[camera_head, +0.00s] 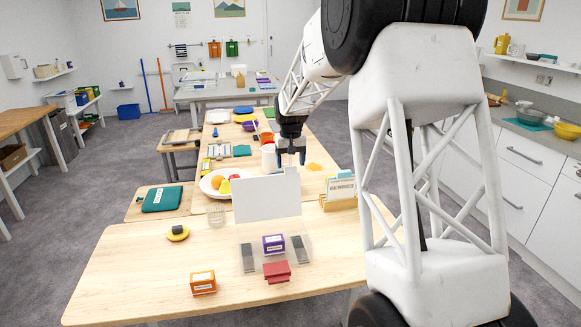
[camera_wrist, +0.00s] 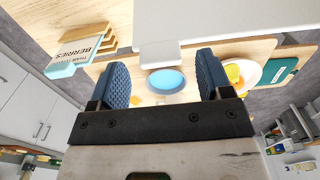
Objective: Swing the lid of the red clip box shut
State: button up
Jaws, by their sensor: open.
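The clip box (camera_head: 304,262) stands on the near table in the head view. Its body looks clear, with a red clip (camera_head: 277,271) at the front and dark grey pieces at the sides. Its pale lid (camera_head: 266,201) stands upright at the back edge, open. A purple block (camera_head: 273,243) shows inside the box. My gripper (camera_head: 291,161) is open and empty, above and behind the lid's top edge. In the wrist view, the open fingers of my gripper (camera_wrist: 163,82) have a pale tab at the lid's edge (camera_wrist: 235,20) beyond them; contact cannot be told.
A fruit plate (camera_head: 213,190) and clear glass (camera_head: 217,214) stand left of the lid, a file holder (camera_head: 340,191) right. A mug (camera_head: 269,157) stands behind, its blue inside (camera_wrist: 165,82) in the wrist view. An orange box (camera_head: 203,282) sits front left. The table's left front is mostly clear.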

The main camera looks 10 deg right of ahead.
jog(key=shift+f, duration=1.05)
jog(key=c, duration=1.3)
